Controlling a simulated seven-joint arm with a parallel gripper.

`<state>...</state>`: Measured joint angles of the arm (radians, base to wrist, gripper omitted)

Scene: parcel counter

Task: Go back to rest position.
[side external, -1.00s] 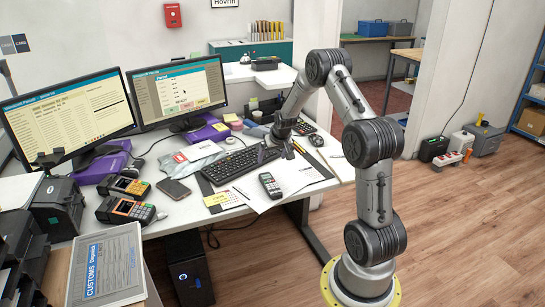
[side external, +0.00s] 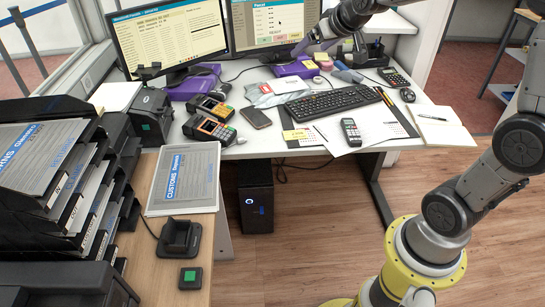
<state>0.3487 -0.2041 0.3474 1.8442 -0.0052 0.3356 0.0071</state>
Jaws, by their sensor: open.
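My gripper (side external: 303,47) is at the top of the view, in front of the lower right part of the right monitor (side external: 277,24). It is open and small in the picture. I see nothing held in it. My arm reaches to it from the right, and part of the arm is cut off by the top and right edges. The gripper is raised beyond the black keyboard (side external: 331,102) and clear of it. How high it is above the desk is hard to tell.
A phone handset (side external: 351,131), papers, a calculator (side external: 393,77), a mouse (side external: 407,95) and card terminals (side external: 209,130) lie on the white desk. A black tray stack (side external: 75,190) stands at left. The wooden floor between desk and my base is clear.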

